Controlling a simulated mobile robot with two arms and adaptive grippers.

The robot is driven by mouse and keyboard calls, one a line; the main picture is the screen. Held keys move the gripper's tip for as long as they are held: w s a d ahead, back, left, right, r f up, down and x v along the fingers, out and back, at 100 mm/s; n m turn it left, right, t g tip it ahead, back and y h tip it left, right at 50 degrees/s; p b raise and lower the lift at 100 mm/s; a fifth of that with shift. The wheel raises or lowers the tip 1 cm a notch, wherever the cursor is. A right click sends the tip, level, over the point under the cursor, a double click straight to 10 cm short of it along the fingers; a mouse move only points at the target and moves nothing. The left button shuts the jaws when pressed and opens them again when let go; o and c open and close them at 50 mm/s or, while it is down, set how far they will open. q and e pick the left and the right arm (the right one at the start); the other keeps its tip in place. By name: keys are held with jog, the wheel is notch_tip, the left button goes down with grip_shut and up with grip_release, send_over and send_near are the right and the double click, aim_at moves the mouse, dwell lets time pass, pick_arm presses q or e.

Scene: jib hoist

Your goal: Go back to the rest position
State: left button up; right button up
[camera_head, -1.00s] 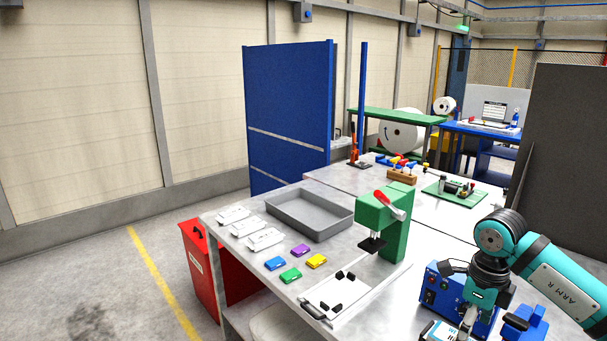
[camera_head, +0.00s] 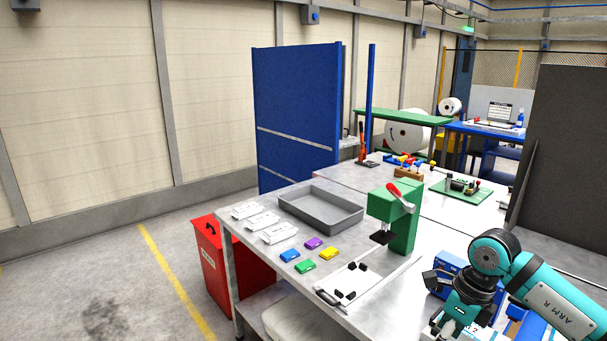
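My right arm, marked ARM R, comes in from the right in the head view. My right gripper (camera_head: 447,323) hangs at the bottom edge, in front of the blue box (camera_head: 440,281). Its fingertips are small and partly cut off, so I cannot tell whether it is open or shut. My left arm and gripper are not in view.
The metal table (camera_head: 247,254) carries a grey tray (camera_head: 322,208), white packs (camera_head: 262,220), small coloured blocks (camera_head: 305,266), a green press (camera_head: 404,222) with a red handle and a white plate (camera_head: 362,283). A red bin (camera_head: 218,262) stands left. Floor farther left is clear.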

jog(key=s+a+y, duration=0.2)
jog(key=a+y, duration=0.3)
jog(key=a, duration=0.8)
jog(key=s+a+r+m+t+y, duration=0.2)
jog(key=a+r+m+t+y, duration=0.45)
jog(key=a+r+y, duration=0.55)
jog(key=w+d+r+m+t+h, duration=0.25)
jog(key=d+m+t+h, duration=0.25)
jog(key=m+t, duration=0.75)
jog(key=d+f+m+h, duration=0.85)
jog(key=m+h, duration=0.25)
jog(key=m, duration=0.3)
jog(key=s+d+f+m+g+h, duration=0.4)
jog(key=d+f+m+g, duration=0.15)
jog(key=f, duration=0.45)
jog(key=s+f+m+g, duration=0.2)
jog(key=s+f+g, duration=0.4)
jog(key=s, duration=0.5)
jog(key=s+f+m+g, duration=0.3)
jog(key=s+f+g, duration=0.2)
jog(key=s+f, duration=0.5)
notch_tip(320, 180, down, 25)
jog(key=s, duration=0.3)
jog(key=s+d+f+g, duration=0.2)
jog(key=s+d+f, duration=0.1)
jog(key=s+f, duration=1.1)
jog(key=shift+s+f+n+y, duration=0.3)
jog(key=shift+s+f+n, duration=0.1)
jog(key=shift+s, duration=0.3)
